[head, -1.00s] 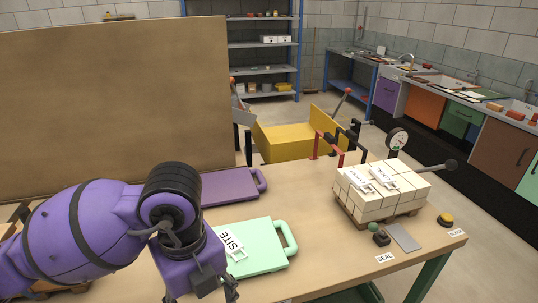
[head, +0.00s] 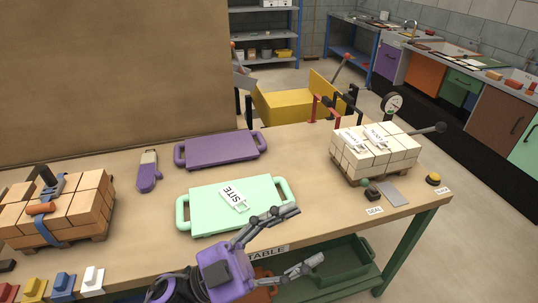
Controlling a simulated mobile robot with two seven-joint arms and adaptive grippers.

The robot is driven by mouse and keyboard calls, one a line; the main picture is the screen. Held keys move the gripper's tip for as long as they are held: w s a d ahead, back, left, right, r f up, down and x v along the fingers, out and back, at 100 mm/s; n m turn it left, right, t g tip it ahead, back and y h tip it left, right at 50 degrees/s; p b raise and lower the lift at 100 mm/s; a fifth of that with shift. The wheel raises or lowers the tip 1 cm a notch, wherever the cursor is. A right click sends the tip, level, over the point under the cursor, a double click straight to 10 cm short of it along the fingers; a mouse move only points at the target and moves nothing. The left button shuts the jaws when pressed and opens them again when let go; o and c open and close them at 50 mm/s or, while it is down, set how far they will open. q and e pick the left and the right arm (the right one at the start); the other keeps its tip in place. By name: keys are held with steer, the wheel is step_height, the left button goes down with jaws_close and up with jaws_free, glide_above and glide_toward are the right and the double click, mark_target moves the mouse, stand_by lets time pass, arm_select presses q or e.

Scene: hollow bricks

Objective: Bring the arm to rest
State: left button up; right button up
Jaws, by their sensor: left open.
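My left gripper (head: 306,236) shows at the bottom middle of the head view, with a purple body and dark grey jointed fingers. Its fingers are spread wide apart and nothing is between them. It is in front of the table's near edge, and its upper finger overlaps the view of the table top just right of the mint-green board (head: 213,207) with a "SITE" tag (head: 234,199). Most of my left arm is out of view. My right gripper is not in view.
The wooden table (head: 300,163) bears a purple board (head: 218,150), a purple mitt-like item (head: 149,172), strapped orange bricks (head: 88,202) at left and pale bricks (head: 352,160) on a pallet at right. Coloured blocks (head: 62,283) stand front left. A green tray (head: 340,268) is underneath.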

arm_select(q)
steer(key=w+a+f+n+t+y, duration=0.2)
steer(key=a+f+n+t+y, duration=0.3)
steer(key=a+f+n+y, duration=0.4)
steer(key=w+a+f+n+t+y, duration=0.3)
steer(key=a+f+n+t+y, duration=0.35)
steer(key=f, duration=0.45)
steer(key=s+a+f+n+g+y, duration=0.2)
steer(key=s+a+f+g+y, duration=0.1)
steer(key=s+f, duration=0.6)
steer(key=s+a+f+n+g+y+p, duration=0.1)
steer(key=s+a+f+n+g+y, duration=0.1)
steer(key=s+a+f+g, duration=0.3)
steer(key=s+f+y, duration=0.1)
steer(key=s+f, duration=0.3)
steer(key=f, duration=0.2)
steer(key=shift+a+g, duration=0.15)
steer(key=shift+g, duration=0.2)
